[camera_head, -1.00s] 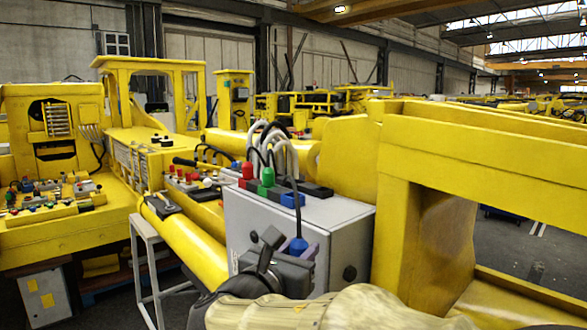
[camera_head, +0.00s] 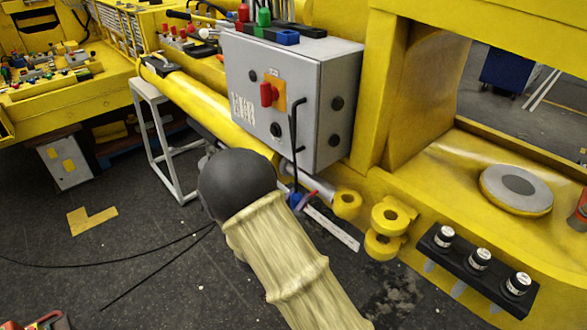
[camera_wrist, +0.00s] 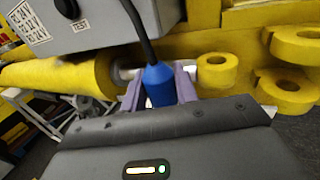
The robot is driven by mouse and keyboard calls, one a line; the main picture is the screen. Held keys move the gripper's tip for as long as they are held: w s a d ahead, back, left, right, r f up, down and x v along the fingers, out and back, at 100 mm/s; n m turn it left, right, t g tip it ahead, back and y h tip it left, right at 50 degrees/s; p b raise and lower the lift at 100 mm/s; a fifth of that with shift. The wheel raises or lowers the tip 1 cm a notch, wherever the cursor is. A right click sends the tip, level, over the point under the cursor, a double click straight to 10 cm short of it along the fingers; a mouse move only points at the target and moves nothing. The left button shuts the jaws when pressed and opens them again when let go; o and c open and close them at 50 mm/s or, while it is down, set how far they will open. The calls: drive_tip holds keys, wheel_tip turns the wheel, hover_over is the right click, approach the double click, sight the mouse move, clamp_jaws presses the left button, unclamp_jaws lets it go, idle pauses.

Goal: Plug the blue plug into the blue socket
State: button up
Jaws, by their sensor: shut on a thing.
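The blue plug (camera_wrist: 158,86) is held between the purple fingers of my gripper (camera_wrist: 160,82) in the wrist view, its black cable running upward. In the head view, the plug (camera_head: 294,200) shows small below the grey box, beside my arm, which hides most of the gripper. The blue socket (camera_head: 288,38) sits on top of the grey box (camera_head: 320,85), at the right end of a row with red, green and black parts. The plug is apart from and well below the socket. The socket is not seen in the wrist view.
A red-and-orange switch (camera_head: 268,94) is on the box front. A yellow tube (camera_head: 205,110) and yellow rings (camera_head: 390,218) lie near the gripper. A black rail with several canisters (camera_head: 478,260) is at the lower right. The floor at left is mostly open.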

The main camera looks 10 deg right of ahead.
drive_tip(key=s+d+f+n+t+y, duration=0.1)
drive_tip(key=s+d+f+n+y, duration=0.1)
drive_tip(key=f, duration=0.6)
drive_tip(key=s+d+f+n+t+y, duration=0.1)
drive_tip(key=s+d+f+n+y, duration=0.1)
drive_tip(key=f, duration=0.7)
drive_tip(key=s+d+f+n+t+y, duration=0.1)
drive_tip(key=s+d+f+n+y, duration=0.1)
drive_tip(key=s+d+f+y, duration=0.2)
wheel_tip(320, 180, down, 5)
drive_tip(key=shift+s+d+r+n+y+b, duration=0.15)
drive_tip(key=shift+s+n+y+b, duration=0.2)
drive_tip(key=shift+y, duration=0.65)
drive_tip(key=shift+w, duration=0.15)
